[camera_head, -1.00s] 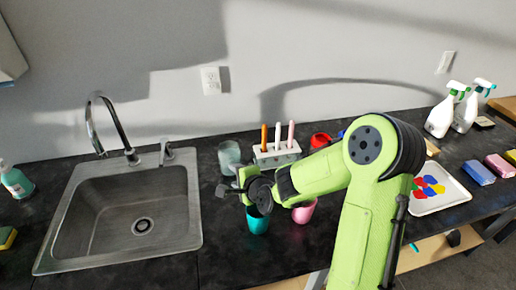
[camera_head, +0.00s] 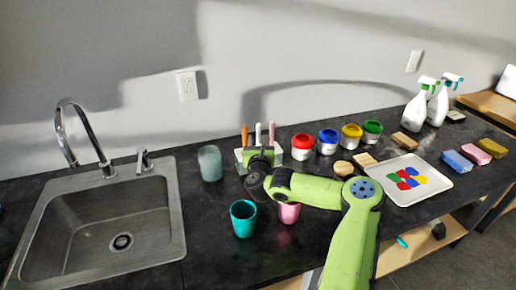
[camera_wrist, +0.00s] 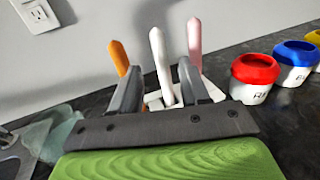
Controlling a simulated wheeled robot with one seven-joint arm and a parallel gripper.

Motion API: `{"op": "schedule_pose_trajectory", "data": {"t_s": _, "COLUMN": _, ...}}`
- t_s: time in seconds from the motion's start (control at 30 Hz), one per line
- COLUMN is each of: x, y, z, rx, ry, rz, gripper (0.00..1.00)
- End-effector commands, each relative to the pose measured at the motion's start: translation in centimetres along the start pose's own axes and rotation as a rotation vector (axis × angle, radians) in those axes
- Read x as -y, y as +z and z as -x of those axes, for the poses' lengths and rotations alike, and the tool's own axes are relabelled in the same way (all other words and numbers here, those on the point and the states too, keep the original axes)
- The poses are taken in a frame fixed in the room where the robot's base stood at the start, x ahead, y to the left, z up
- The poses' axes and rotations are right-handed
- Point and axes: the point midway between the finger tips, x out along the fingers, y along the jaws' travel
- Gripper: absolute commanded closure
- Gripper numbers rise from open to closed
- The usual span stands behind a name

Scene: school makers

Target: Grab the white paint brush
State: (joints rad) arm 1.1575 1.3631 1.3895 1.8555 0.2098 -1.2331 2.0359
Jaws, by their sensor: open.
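The white paint brush (camera_head: 258,134) stands upright in a white holder (camera_head: 240,157), between an orange brush (camera_head: 244,136) and a pink brush (camera_head: 272,132). In the wrist view the white brush (camera_wrist: 160,62) rises beyond and between the two fingers of my gripper (camera_wrist: 158,82). The orange brush (camera_wrist: 119,58) shows at the left finger and the pink brush (camera_wrist: 194,42) behind the right finger. My gripper is open and empty, pointed at the holder. Whether a finger touches a brush I cannot tell. In the head view my gripper (camera_head: 258,158) covers part of the holder.
A teal cup (camera_head: 243,219) and a pink cup (camera_head: 288,212) stand in front of the holder. A glass (camera_head: 210,163) is at its left. Red (camera_head: 302,146) and other paint jars stand at its right. The sink (camera_head: 110,220) is at the left.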

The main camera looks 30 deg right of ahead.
Motion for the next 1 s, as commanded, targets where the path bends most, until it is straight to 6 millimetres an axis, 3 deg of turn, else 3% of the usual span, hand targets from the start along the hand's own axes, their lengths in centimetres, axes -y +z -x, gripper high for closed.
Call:
{"op": "schedule_pose_trajectory", "data": {"t_s": 0.33, "x": 0.2, "y": -0.1, "z": -5.1, "rx": 0.001, "ry": 0.000, "rz": 0.000, "gripper": 0.55}}
{"op": "schedule_pose_trajectory", "data": {"t_s": 0.6, "x": 0.2, "y": 0.2, "z": -5.6, "rx": 0.000, "ry": 0.002, "rz": 0.000, "gripper": 0.55}}
{"op": "schedule_pose_trajectory", "data": {"t_s": 0.9, "x": 0.2, "y": 0.1, "z": -5.5, "rx": 0.000, "ry": 0.002, "rz": 0.000, "gripper": 1.00}}
{"op": "schedule_pose_trajectory", "data": {"t_s": 1.0, "x": 0.2, "y": 0.1, "z": -5.5, "rx": 0.000, "ry": 0.002, "rz": 0.000, "gripper": 1.00}}
